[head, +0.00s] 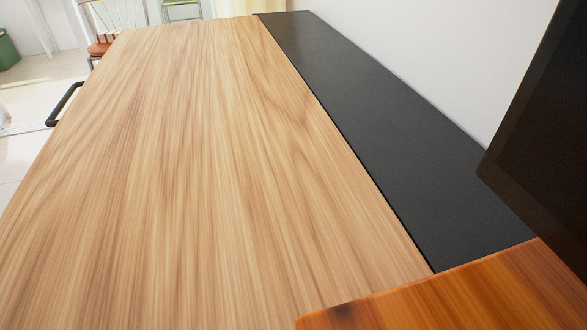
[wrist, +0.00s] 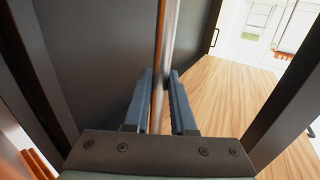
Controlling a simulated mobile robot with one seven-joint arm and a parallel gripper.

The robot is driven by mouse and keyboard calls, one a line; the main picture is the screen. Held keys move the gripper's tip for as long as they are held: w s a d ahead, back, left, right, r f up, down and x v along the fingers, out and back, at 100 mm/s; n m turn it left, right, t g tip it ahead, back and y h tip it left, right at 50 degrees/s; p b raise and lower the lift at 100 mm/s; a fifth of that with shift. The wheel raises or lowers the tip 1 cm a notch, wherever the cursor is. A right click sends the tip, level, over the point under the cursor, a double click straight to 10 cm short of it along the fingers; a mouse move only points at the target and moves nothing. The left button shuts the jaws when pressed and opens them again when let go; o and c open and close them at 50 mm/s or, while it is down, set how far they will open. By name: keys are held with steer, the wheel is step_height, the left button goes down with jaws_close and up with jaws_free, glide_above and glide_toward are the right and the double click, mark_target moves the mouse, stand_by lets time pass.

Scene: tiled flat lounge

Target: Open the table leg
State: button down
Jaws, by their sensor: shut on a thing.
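In the wrist view, my gripper (wrist: 162,84) has its two blue-grey fingers on either side of a slim, shiny metal bar (wrist: 167,38) and is shut on it. The bar runs up out of the top of the picture, and its lower end is hidden behind the gripper body. It may be the table leg; I cannot tell for sure. A dark panel (wrist: 100,45) stands behind and to the left of the bar. In the head view, a large light wood tabletop (head: 190,150) fills most of the picture. My gripper does not show there.
A black strip (head: 370,120) runs along the tabletop's right side by the white wall (head: 430,45). A dark panel (head: 545,120) and an orange-brown wooden surface (head: 450,300) are at right. A black handle (head: 62,106) juts from the left edge. Pale tiled floor lies beyond it.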

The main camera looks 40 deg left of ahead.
steer(key=shift+s+d+r+n+g+y+p, duration=0.1)
steer(key=shift+s+d+n+g+y+p, duration=0.15)
steer(key=shift+s+d+n+g+y, duration=0.4)
steer(key=shift+s+d+n+g+y+p, duration=0.2)
steer(key=shift+s+d+n+g+y, duration=0.15)
steer(key=shift+s+d+n+y, duration=0.45)
steer(key=shift+w+d+m, duration=0.1)
steer(key=shift+d+m, duration=0.1)
steer(key=shift+m, duration=0.05)
steer(key=c, duration=1)
jaws_free()
steer(key=p+v, duration=0.2)
steer(key=v, duration=1.1)
steer(key=shift+w+d, duration=0.1)
